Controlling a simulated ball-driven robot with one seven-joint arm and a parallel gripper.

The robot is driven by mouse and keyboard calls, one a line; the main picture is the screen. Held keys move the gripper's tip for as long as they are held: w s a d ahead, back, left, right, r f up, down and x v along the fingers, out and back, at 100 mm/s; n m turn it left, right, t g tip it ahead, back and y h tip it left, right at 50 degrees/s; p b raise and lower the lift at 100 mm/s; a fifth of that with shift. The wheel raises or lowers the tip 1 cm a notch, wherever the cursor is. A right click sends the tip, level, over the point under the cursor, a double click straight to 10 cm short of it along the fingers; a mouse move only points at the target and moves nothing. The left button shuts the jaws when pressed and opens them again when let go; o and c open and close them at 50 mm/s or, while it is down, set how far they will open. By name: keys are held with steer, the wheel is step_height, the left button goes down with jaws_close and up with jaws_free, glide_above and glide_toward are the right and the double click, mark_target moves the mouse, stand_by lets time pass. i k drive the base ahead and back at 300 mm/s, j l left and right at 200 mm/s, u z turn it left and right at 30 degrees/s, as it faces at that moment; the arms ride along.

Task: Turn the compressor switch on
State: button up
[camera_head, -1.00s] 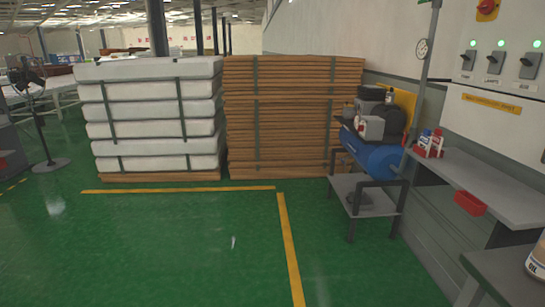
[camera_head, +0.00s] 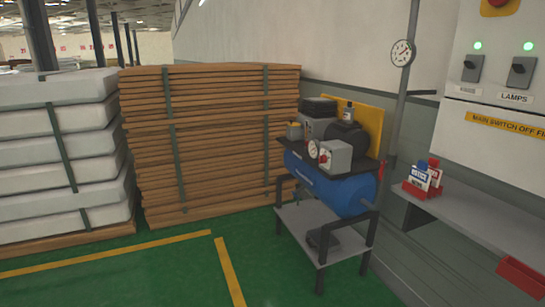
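The compressor (camera_head: 330,182) has a blue tank and stands on a dark metal stand against the wall, right of centre. A grey box with a red knob (camera_head: 323,159) is mounted on its front, beside a small round gauge (camera_head: 313,149). I cannot tell the knob's setting. On the wall panel (camera_head: 487,85) at the upper right are two dark switches, one (camera_head: 472,68) with an unreadable label and one (camera_head: 521,72) labelled LAMPS, each under a lit green light. My gripper is not in view.
A stack of brown boards (camera_head: 215,140) stands behind the compressor, with strapped white mattresses (camera_head: 55,160) to its left. A grey shelf (camera_head: 470,215) along the right wall holds small bottles (camera_head: 425,175). A pipe with a gauge (camera_head: 402,53) rises beside it. Green floor in front is open.

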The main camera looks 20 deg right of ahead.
mark_target(322, 159)
steer(key=i, duration=0.9)
steer(key=i+j+z, duration=0.1)
steer(key=i, duration=0.8)
